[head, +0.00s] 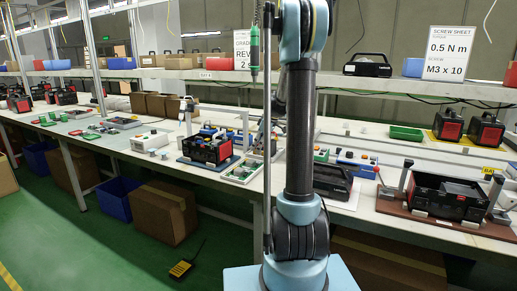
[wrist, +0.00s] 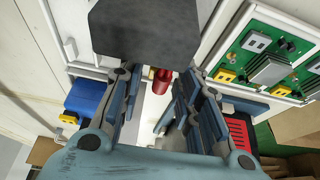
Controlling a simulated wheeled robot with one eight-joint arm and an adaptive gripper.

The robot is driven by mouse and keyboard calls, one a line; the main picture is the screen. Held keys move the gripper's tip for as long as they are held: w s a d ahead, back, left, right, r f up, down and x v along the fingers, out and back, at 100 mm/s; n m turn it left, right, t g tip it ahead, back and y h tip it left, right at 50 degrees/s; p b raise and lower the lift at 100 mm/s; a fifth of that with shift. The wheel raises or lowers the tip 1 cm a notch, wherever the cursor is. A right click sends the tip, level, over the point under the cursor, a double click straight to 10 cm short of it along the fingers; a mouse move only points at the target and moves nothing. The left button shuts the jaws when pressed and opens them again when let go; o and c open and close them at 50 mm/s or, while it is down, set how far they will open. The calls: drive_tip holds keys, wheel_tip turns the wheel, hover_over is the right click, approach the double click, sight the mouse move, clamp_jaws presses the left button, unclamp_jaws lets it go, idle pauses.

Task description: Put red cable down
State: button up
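In the wrist view, a red piece (wrist: 161,80), probably the red cable or its plug, shows between the fingers of my gripper (wrist: 160,96). A dark block (wrist: 152,28) covers the upper middle of that view. In the head view my arm column hides my gripper, and I cannot make out the red cable.
Green circuit boards (wrist: 268,58) lie at the right of the wrist view, and a blue box (wrist: 86,98) at the left. The long workbench (head: 250,186) carries a black-and-red case (head: 207,149) and a black open box (head: 449,197). A cardboard box (head: 163,212) stands below.

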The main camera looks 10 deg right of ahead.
drive_tip(key=v, duration=1.2)
drive_tip(key=shift+s+a, duration=0.1)
drive_tip(key=shift+s, duration=0.05)
drive_tip(key=s+a+f+m+h, duration=0.1)
drive_tip(key=s+a+f+m, duration=0.15)
drive_tip(key=s, duration=0.85)
drive_tip(key=s+a+f+m+h, duration=0.1)
drive_tip(key=s+f+m, duration=0.25)
drive_tip(key=s, duration=0.65)
drive_tip(key=s+a+f+m+h, duration=0.1)
drive_tip(key=s+f+m, duration=0.15)
drive_tip(key=s, duration=0.85)
drive_tip(key=s+f+m, duration=0.2)
drive_tip(key=s+f, duration=0.6)
drive_tip(key=s, duration=0.1)
drive_tip(key=shift+d+f+g+h, duration=0.3)
drive_tip(key=shift+d+f+h, duration=0.1)
